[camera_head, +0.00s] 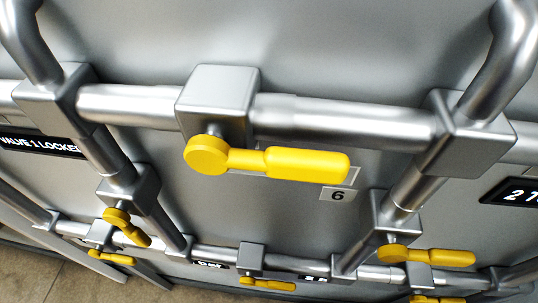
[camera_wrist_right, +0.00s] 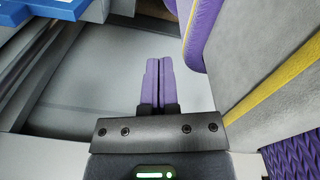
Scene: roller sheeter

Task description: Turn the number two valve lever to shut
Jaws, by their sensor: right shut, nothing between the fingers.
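Several yellow valve levers sit on silver pipes in the head view. The largest lever (camera_head: 308,164) points right, roughly along its horizontal pipe, beside a plate marked 6 (camera_head: 338,195). A right lever (camera_head: 430,256) points right, across its slanting pipe. A sign starting with "2 T" (camera_head: 513,192) is cut off at the right edge. No plate naming the number two lever is readable, so I cannot tell which lever it is. My right gripper (camera_wrist_right: 158,64) shows purple fingers pressed together, empty, in the right wrist view, with no lever near. My left gripper is out of view.
A sign reading "VALVE 1 LOCKED" (camera_head: 40,145) is at the left. More levers are at the left (camera_head: 128,228), lower left (camera_head: 112,257) and bottom (camera_head: 268,284). Pipes and square valve blocks (camera_head: 218,95) stand out from the grey panel (camera_head: 300,40).

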